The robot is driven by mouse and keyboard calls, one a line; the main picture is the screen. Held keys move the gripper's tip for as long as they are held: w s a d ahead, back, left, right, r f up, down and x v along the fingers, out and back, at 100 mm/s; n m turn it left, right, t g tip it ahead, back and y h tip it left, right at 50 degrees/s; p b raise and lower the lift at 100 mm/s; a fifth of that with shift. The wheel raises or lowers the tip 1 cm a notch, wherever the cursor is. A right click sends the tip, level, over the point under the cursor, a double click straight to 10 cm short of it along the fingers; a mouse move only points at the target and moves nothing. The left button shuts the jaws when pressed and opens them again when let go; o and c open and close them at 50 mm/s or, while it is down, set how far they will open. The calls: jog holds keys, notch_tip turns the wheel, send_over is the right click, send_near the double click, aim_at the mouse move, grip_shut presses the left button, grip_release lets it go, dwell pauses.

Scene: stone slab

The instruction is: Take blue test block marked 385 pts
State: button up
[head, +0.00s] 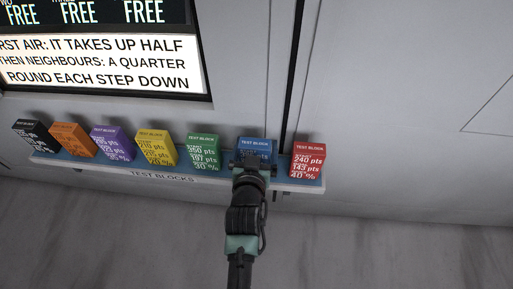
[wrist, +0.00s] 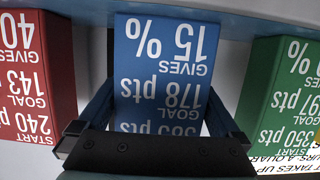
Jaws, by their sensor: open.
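The blue test block (head: 257,146) stands on the shelf in the head view, second from the right, mostly hidden behind my gripper (head: 251,163). In the wrist view the blue block (wrist: 165,60) appears upside down and reads 15 %, GIVES, GOAL 178 pts and, partly cut off, 385 pts. My gripper (wrist: 155,120) is open, with one finger on each side of the blue block. Whether the fingers touch its sides I cannot tell. The block's START end is hidden by the gripper body.
The red block (head: 308,161) stands close on the right and the green block (head: 204,152) on the left. Yellow (head: 156,148), purple (head: 112,143), orange (head: 74,140) and black (head: 36,136) blocks line the shelf (head: 160,177). A lit sign (head: 100,65) hangs above.

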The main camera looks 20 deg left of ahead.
jog(key=shift+w, duration=0.15)
jog(key=c, duration=1.5)
jog(key=shift+r, duration=0.15)
jog(key=shift+c, duration=0.3)
jog(key=shift+r, duration=0.1)
